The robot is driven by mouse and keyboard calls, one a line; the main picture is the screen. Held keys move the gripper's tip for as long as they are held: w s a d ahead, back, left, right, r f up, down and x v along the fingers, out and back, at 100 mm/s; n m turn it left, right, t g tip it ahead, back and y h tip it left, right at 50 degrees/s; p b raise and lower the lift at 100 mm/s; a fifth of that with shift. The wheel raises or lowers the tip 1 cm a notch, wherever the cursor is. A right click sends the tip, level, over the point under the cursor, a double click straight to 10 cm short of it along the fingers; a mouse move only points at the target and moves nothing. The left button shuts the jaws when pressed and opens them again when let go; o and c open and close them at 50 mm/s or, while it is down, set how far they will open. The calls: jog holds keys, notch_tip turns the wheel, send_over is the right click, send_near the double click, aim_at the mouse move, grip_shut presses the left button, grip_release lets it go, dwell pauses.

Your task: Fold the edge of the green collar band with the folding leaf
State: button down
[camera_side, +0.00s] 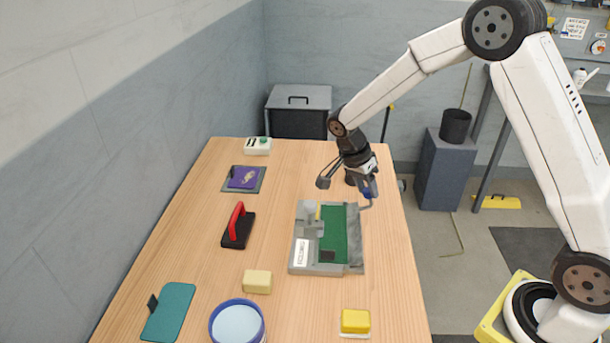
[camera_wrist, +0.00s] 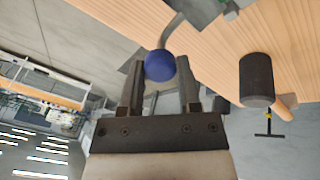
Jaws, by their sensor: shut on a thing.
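The green collar band (camera_side: 333,228) lies flat in the grey press fixture (camera_side: 299,262) on the wooden table. The folding leaf (camera_side: 354,235) appears as a grey strip along the band's right side; its exact tilt cannot be told. A bent metal rod (camera_wrist: 172,30) ends in a blue ball knob (camera_wrist: 160,67). My gripper (camera_wrist: 160,70) is shut on this knob, which sits between the fingertips. In the side view my gripper (camera_side: 369,190) is at the fixture's far right corner, above the table's right edge, with the blue knob partly hidden by the fingers.
A black-and-red handled tool (camera_side: 238,226), a purple patch on a grey mat (camera_side: 243,179) and a cream block (camera_side: 257,282) are left of the fixture. A blue-rimmed bowl (camera_side: 237,323), teal board (camera_side: 168,312) and yellow block (camera_side: 355,321) are in front. A dark cylinder (camera_wrist: 257,80) stands near my gripper.

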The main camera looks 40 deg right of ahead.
jog(key=shift+w+a+r+g+h, duration=0.3)
jog(key=shift+w+a+g+h, duration=0.25)
jog(key=shift+g+h, duration=0.1)
jog(key=shift+w+a+r+g+h, duration=0.3)
jog(key=shift+w+a+g+h, duration=0.2)
jog(key=shift+g+h, duration=0.15)
jog(key=shift+c, duration=1.4)
grip_release()
jog(key=v, duration=0.7)
jog(key=shift+w+a+r, duration=0.15)
jog(key=shift+r, duration=0.1)
